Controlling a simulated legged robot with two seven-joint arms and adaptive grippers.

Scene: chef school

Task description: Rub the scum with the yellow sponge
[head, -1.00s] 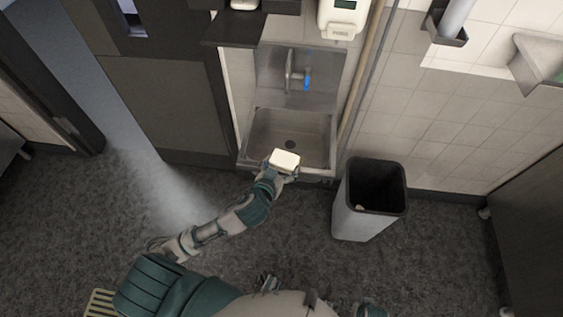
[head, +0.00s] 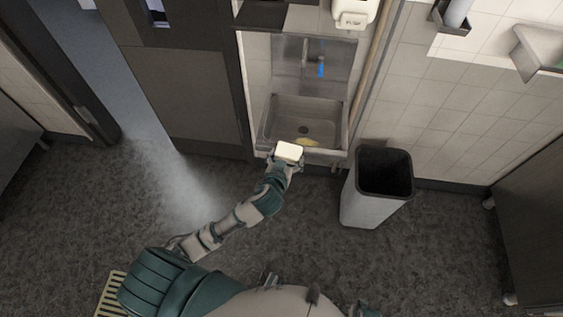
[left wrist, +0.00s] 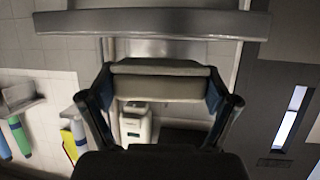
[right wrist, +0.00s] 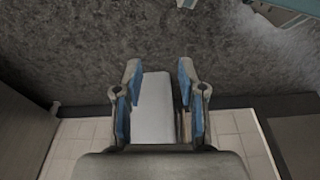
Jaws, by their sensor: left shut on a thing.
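My left gripper (head: 287,161) is shut on the sponge (head: 289,151), a small block with a pale cream top. It is held at the front edge of the metal sink (head: 270,120). In the left wrist view the sponge (left wrist: 160,82) spans the gap between both fingers and looks grey-beige. A yellowish patch of scum (head: 306,141) shows inside the sink near its front, just right of the sponge and apart from it in the picture. In the right wrist view my right gripper (right wrist: 157,85) has its fingers apart, with nothing visibly gripped.
A grey bin (head: 370,205) with a dark opening stands on the floor right of the sink. A tap with a blue part (head: 320,68) is at the sink's back. A white dispenser (head: 354,12) hangs above. A dark cabinet (head: 195,95) is at left.

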